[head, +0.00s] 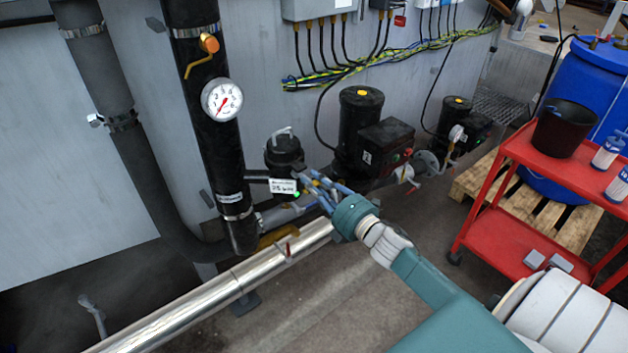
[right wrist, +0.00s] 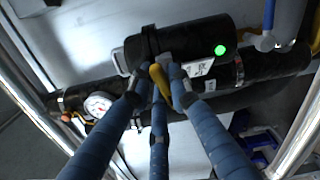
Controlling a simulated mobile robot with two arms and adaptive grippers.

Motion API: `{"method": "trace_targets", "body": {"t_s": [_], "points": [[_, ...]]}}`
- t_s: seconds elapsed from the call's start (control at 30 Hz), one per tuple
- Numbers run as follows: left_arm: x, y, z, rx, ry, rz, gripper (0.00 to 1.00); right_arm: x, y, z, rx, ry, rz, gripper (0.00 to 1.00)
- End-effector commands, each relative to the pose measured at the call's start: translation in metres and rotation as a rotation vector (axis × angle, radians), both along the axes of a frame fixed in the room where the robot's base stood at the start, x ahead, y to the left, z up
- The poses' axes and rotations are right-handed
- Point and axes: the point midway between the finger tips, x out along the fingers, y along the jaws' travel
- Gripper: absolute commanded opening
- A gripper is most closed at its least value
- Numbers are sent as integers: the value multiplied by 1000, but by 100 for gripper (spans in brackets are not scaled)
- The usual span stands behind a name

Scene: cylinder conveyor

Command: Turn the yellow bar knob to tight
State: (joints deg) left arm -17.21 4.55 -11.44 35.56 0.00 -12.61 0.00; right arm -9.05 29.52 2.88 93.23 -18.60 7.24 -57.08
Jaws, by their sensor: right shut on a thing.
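The yellow bar knob (right wrist: 160,82) shows in the right wrist view, at the front of a black cylindrical unit (right wrist: 185,45). My right gripper (right wrist: 162,76) is shut on the knob, with its blue fingers on both sides of it. In the head view my right gripper (head: 315,184) reaches in from the lower right to the black unit (head: 284,152), beside its white display label (head: 283,186). A green light (right wrist: 220,50) glows on the unit. My left gripper is not in view.
A black pipe with a round gauge (head: 222,99) and an orange-yellow lever valve (head: 209,44) stands left of the unit. Black pumps (head: 358,115) stand to its right. A silver pipe (head: 215,295) runs low in front. A red cart (head: 540,160) stands at the right.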

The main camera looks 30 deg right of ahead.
Motion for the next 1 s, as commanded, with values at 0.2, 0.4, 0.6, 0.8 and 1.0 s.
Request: {"method": "trace_targets", "body": {"t_s": [0.2, 0.4, 0.6, 0.8, 1.0], "points": [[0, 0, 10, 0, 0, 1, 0, 0, -2, 1, 205, 17, -1, 0], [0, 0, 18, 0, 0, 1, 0, 0, -2, -1, 396, 32, 0, 0], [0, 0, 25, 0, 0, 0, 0, 0, -3, -2, 586, 47, -1, 0], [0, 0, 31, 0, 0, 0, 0, 0, -4, -4, 775, 62, -1, 0], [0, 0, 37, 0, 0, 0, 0, 0, -4, -6, 964, 77, -2, 0]]}}
